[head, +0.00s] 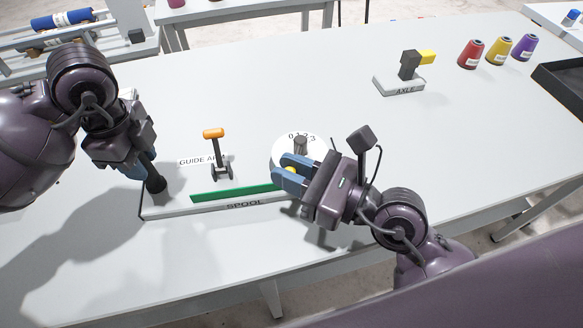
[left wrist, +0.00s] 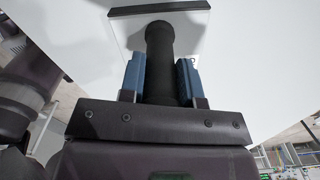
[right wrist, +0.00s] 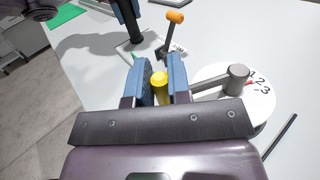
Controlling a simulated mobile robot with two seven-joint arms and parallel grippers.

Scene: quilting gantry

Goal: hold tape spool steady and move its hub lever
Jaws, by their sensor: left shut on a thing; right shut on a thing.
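The spool unit has a long white base (head: 165,210) labelled SPOOL, with a white numbered dial (head: 310,140) at its right end. A grey hub (head: 300,145) stands on the dial; its lever ends in a yellow knob (right wrist: 159,88). My right gripper (head: 286,174) is shut on the yellow knob, which shows between its fingers in the right wrist view. My left gripper (head: 143,172) is shut on an upright black handle (left wrist: 160,45) at the base's left end. In the head view, my right gripper hides part of the dial and lever.
An orange-topped guide arm lever (head: 214,134) stands behind a green strip (head: 235,193), between my grippers. An axle stand (head: 398,85) with a yellow tip is farther back. Red, yellow and purple thread cones (head: 498,49) and a black tray (head: 560,88) are at right.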

